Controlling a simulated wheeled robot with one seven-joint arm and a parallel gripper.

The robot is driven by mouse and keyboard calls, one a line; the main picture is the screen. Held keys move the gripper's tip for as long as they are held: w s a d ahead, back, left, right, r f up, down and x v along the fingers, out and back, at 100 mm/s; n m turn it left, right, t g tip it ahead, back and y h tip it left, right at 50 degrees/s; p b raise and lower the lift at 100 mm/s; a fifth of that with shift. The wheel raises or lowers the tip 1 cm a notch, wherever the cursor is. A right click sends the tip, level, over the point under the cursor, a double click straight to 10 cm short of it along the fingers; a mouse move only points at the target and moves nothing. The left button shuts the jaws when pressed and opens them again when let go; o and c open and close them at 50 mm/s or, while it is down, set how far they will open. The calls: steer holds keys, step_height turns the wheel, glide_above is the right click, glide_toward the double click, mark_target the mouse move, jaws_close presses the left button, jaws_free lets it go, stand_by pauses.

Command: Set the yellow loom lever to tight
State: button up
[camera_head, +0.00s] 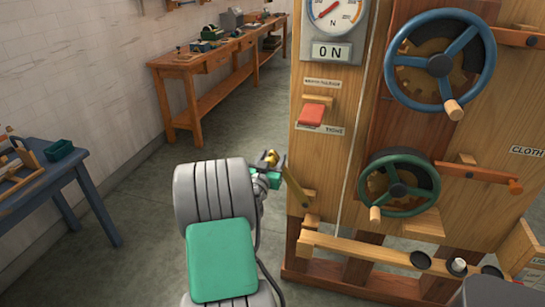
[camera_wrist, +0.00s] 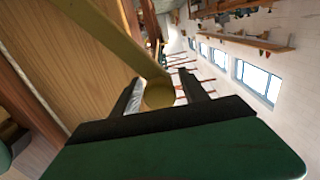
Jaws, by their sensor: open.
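The yellow loom lever (camera_head: 296,189) is a brass-coloured bar at the lower left edge of the wooden loom panel. It slants up and left from its lower end towards my gripper (camera_head: 271,160). In the wrist view the lever (camera_wrist: 115,35) runs from the upper left down to a round end. My gripper (camera_wrist: 160,94) is open, with one dark finger on either side of that round end. I cannot tell whether either finger touches it. No setting mark beside the lever is readable.
A red switch (camera_head: 312,113) sits above the lever on the panel. A green handwheel (camera_head: 399,188) and a blue handwheel (camera_head: 440,62) are to the right. A wooden rail (camera_head: 365,252) crosses below. Open floor lies left, between the blue table (camera_head: 30,190) and workbench (camera_head: 205,63).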

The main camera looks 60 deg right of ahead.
steer(key=shift+c, duration=0.2)
steer(key=shift+w, duration=0.1)
jaws_close()
steer(key=shift+w, duration=0.15)
stand_by(1.1)
